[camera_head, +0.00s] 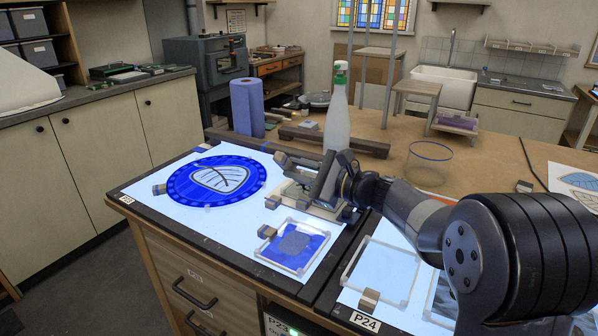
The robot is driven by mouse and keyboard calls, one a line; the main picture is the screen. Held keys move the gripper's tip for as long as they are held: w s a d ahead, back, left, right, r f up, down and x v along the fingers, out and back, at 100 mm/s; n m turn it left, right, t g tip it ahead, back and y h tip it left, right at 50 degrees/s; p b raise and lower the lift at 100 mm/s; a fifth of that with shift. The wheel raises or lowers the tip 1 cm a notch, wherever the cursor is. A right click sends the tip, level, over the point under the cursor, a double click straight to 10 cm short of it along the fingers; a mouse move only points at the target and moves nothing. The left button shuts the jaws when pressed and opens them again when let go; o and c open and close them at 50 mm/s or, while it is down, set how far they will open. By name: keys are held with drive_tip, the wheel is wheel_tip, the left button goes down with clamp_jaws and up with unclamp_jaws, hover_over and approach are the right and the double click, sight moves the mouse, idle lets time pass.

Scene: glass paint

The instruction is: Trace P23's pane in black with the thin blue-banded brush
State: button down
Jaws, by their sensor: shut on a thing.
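A round blue pane (177,192) with a white leaf shape and dark veins (222,179) lies on the lit left panel (150,212). My gripper (306,177) is low over the panel's back right, right of the round pane and behind the square frame. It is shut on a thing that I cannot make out. No blue brush band is distinguishable.
A pale stand (285,192) is under my gripper. A clear bottle with a green cap (337,115), a blue paper roll (247,107) and a blue-rimmed glass (428,165) stand behind. A second lit panel labelled P24 (365,321) is at the right, partly hidden by my arm.

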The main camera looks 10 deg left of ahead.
drive_tip(key=shift+w+d, duration=0.4)
drive_tip(key=shift+w, duration=0.05)
drive_tip(key=shift+d, duration=0.65)
drive_tip(key=b+v, duration=0.1)
drive_tip(key=v, duration=0.4)
drive_tip(key=shift+w+d, duration=0.1)
idle(0.6)
drive_tip(key=shift+r, duration=0.1)
wheel_tip(320, 180, up, 5)
drive_tip(key=p, duration=0.3)
drive_tip(key=shift+p, duration=0.3)
